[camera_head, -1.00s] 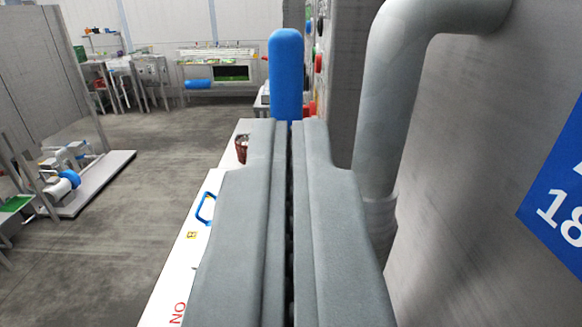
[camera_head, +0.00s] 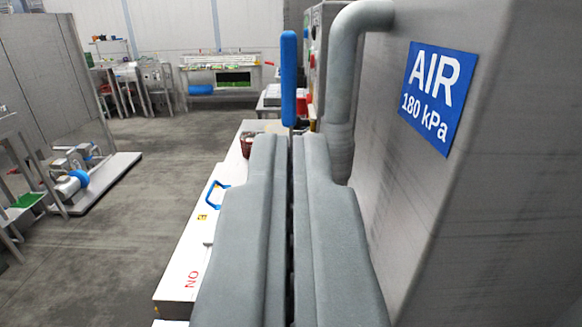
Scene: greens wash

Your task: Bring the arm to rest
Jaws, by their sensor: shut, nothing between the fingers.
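My gripper (camera_head: 290,140) fills the lower middle of the camera view. Its two grey fingers lie side by side with only a thin dark gap and nothing between them. It points forward over a white bench or cabinet top, beside a grey wall panel. A blue upright lever or handle (camera_head: 288,75) on a thin stem stands just beyond the fingertips. I cannot tell whether the fingertips touch its stem.
A grey panel with a blue AIR 180 kPa sign (camera_head: 436,97) and a thick grey pipe (camera_head: 343,85) stand close on the right. A white top with a blue handle (camera_head: 217,192) and a dark red cup (camera_head: 247,144) lies left. Open floor (camera_head: 130,240) extends further left.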

